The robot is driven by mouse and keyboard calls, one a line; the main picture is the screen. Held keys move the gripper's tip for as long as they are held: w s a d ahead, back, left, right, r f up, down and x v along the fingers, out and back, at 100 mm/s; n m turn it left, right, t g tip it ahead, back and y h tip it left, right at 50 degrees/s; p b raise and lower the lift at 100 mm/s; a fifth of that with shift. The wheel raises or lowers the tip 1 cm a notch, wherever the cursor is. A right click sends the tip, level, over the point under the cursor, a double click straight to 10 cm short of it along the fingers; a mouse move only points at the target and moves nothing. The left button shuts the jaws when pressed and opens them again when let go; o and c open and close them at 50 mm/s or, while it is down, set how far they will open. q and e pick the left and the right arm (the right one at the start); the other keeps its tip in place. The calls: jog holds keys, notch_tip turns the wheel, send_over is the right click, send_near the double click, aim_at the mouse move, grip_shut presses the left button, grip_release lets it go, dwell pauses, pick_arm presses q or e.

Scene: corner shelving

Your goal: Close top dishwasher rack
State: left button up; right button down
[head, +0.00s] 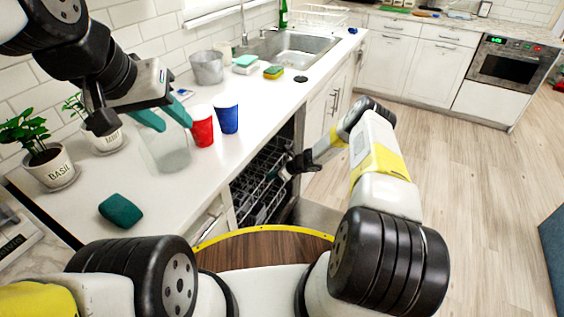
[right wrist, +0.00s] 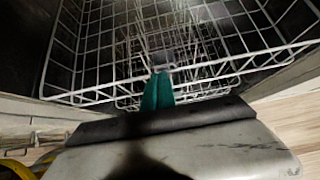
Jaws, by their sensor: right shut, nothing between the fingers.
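The top dishwasher rack (head: 262,178) is a wire rack in the dark dishwasher opening under the counter. Its wire front and grid fill much of the right wrist view (right wrist: 100,92). My right gripper (head: 285,172) is low at the rack's front. Its teal fingers (right wrist: 157,92) are shut together at the rack's front wires, with nothing between them. I cannot tell whether they touch the wire. The dishwasher door (head: 318,216) is lowered.
The counter (head: 165,205) holds a red cup (head: 200,128), a blue cup (head: 226,116), a clear glass container (head: 168,155), potted herbs (head: 52,172) and a teal object (head: 121,210). A sink (head: 292,50) is farther back. The wooden floor (head: 445,130) at right is clear.

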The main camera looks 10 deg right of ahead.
jog(key=shift+w+a, duration=0.5)
jog(key=shift+a, duration=0.25)
jog(key=shift+w+a, duration=0.5)
jog(key=shift+a, duration=0.25)
jog(key=shift+r, duration=0.1)
